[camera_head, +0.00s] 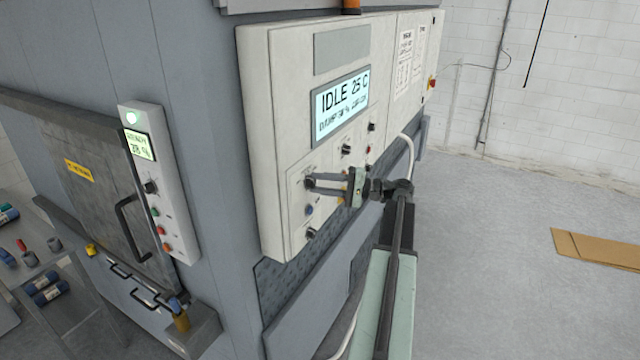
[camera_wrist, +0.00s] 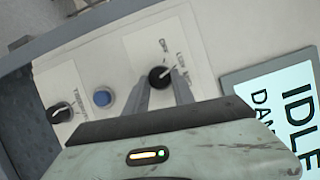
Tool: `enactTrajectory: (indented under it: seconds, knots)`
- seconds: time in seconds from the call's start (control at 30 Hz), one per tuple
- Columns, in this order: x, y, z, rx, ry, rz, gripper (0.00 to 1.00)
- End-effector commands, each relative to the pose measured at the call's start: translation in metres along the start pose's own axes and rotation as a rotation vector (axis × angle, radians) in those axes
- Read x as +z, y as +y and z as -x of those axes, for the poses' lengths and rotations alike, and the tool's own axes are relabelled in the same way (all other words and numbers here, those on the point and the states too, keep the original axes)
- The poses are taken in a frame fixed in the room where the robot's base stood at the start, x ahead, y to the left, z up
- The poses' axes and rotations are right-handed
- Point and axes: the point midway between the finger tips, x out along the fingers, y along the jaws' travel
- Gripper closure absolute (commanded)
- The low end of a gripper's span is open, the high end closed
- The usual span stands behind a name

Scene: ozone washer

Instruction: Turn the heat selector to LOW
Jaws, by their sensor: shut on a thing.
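The heat selector, a black round knob (camera_wrist: 158,76), sits on a pale label plate in the wrist view. Small printed position words are beside it, too blurred to read surely. A light pointer mark on the knob faces up and right in that view. My gripper (camera_wrist: 162,84) has its two grey fingers at the knob, one on each side, shut on it. In the head view my gripper (camera_head: 311,182) reaches left to the control panel (camera_head: 262,110), with its fingertips at the knob and mostly covering it.
A blue button (camera_wrist: 102,97) and another black knob (camera_wrist: 61,112) are close to my fingers. A lit display (camera_head: 341,103) reads IDLE 25 C above. More knobs and buttons are to the right on the panel. The floor (camera_head: 490,240) at right is mostly clear, with flat cardboard (camera_head: 600,248).

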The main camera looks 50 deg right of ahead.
Motion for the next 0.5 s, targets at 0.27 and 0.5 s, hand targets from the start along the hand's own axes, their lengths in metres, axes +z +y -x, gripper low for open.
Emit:
enactTrajectory:
  seconds: [0.27, 0.5]
  knots:
    - [-0.0003, -0.0002, 0.0001, -0.001, 0.001, -0.001, 0.48]
    - [-0.0002, 0.0001, 0.0007, 0.0, 0.001, -0.001, 0.48]
